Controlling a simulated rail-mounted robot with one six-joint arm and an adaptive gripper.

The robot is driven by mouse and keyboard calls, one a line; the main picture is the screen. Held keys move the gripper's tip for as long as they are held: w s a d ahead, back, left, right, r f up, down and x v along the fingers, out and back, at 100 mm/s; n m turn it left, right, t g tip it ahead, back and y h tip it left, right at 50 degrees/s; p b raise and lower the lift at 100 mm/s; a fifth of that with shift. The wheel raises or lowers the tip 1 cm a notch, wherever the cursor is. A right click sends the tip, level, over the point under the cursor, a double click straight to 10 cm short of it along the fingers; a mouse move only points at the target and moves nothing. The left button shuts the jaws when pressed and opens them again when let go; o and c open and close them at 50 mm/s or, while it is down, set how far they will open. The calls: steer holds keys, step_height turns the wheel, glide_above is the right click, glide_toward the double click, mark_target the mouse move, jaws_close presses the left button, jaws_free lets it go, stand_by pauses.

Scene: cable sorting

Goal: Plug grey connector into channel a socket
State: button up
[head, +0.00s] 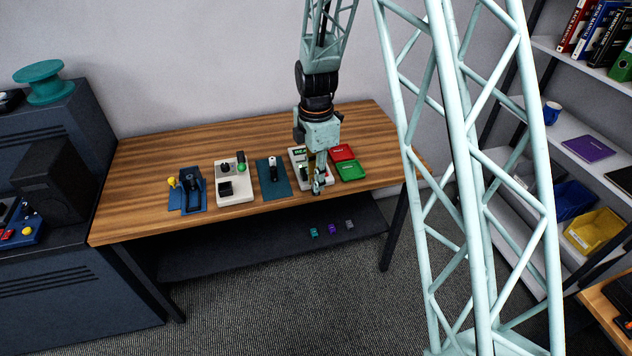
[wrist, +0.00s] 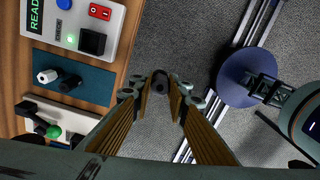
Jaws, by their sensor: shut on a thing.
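My gripper (head: 317,188) is shut in front of the READY panel, near the table's front edge. In the wrist view its fingertips (wrist: 160,84) close on a small dark, round-ended piece, which I take as the grey connector (wrist: 160,80); its colour is hard to tell. The floor shows beneath it. The white READY panel (wrist: 75,13) has a black socket block (wrist: 92,41) with a lit green light beside it, a red switch and a blue button. No channel a label can be read.
A teal mat (wrist: 100,83) bears a white piece and a black piece. Red (head: 342,152) and green (head: 352,171) trays lie right of the panel. A white box (head: 240,197) and a blue fixture (head: 193,200) stand left. Small coloured pieces (head: 332,229) lie low beneath the table.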

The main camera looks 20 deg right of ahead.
steer(key=shift+r+p, duration=0.65)
steer(key=shift+r, duration=0.95)
steer(key=shift+f, duration=0.15)
steer(key=s+f+m+b, duration=0.1)
steer(key=f+m+b, duration=0.2)
steer(key=f+m, duration=0.3)
steer(key=s+f+m+b, duration=0.1)
steer(key=f+m+b, duration=0.2)
steer(key=f+m, duration=0.4)
steer(key=s+d+f+m+b, duration=0.1)
steer(key=f+m, duration=0.6)
steer(key=f, duration=1.2)
steer(key=shift+s+f+b, duration=0.4)
steer(key=shift+s+b, duration=0.2)
steer(key=shift+b, duration=0.75)
steer(key=shift+a, duration=0.15)
